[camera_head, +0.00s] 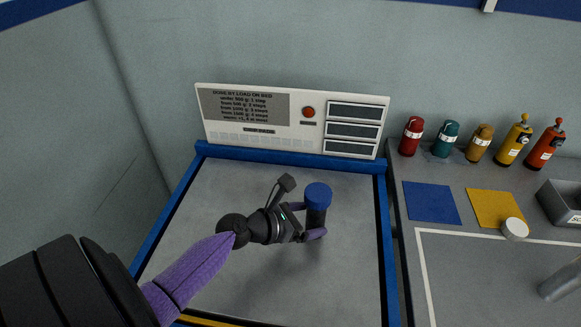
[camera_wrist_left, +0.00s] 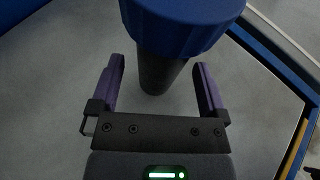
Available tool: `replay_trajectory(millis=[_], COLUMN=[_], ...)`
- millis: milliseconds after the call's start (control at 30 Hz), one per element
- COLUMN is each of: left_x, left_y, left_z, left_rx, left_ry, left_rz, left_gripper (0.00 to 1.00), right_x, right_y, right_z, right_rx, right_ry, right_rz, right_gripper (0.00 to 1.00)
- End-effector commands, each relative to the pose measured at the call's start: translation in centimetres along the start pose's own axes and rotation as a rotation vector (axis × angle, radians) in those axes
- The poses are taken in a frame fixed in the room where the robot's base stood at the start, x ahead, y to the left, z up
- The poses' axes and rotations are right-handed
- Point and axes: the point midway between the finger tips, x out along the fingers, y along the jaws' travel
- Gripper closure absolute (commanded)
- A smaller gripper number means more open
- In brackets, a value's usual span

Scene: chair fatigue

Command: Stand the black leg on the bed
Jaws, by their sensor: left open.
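The black leg (camera_head: 316,217) with its blue cap (camera_head: 318,194) stands upright on the grey bed (camera_head: 205,205), right of the bed's middle. In the left wrist view the blue cap (camera_wrist_left: 183,22) is close to the camera and the black shaft (camera_wrist_left: 157,74) runs down below it. My left gripper (camera_head: 312,220) is open, with its purple fingers on either side of the leg. In the wrist view gaps show between the fingers (camera_wrist_left: 158,88) and the shaft. The leg's foot is partly hidden in the head view. My right gripper is not in view.
A panel (camera_head: 250,138) with a red button (camera_head: 309,112) stands behind the blue-rimmed bed. On the right bench are several coloured bottles (camera_head: 411,136), blue (camera_head: 431,203) and yellow (camera_head: 495,208) squares, a white round piece (camera_head: 515,229) and a grey bin (camera_head: 562,207). The bed's left side is clear.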

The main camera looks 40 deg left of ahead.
Motion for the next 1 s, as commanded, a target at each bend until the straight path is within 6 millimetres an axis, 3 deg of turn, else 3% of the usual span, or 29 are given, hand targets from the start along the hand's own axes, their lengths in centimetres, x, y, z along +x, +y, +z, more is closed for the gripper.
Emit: replay_trajectory(millis=[200,400,900,1000], left_x=[-6.1,-9.5,-9.9,-9.7], left_y=[0.0,0.0,-0.1,-1.1], left_z=[0.3,0.2,0.1,-0.2], left_rx=[-0.001,0.0,0.004,0.079], left_ry=[0.003,0.001,0.0,0.02], left_rz=[0.001,0.001,-0.002,-0.034], left_gripper=[0.04,0.04,0.04,0.04], right_x=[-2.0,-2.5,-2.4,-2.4], right_y=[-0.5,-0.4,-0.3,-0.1], right_z=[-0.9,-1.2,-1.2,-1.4], right_rx=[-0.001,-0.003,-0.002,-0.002], right_ry=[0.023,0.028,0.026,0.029], right_rz=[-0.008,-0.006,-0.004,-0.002], right_gripper=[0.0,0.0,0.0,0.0])
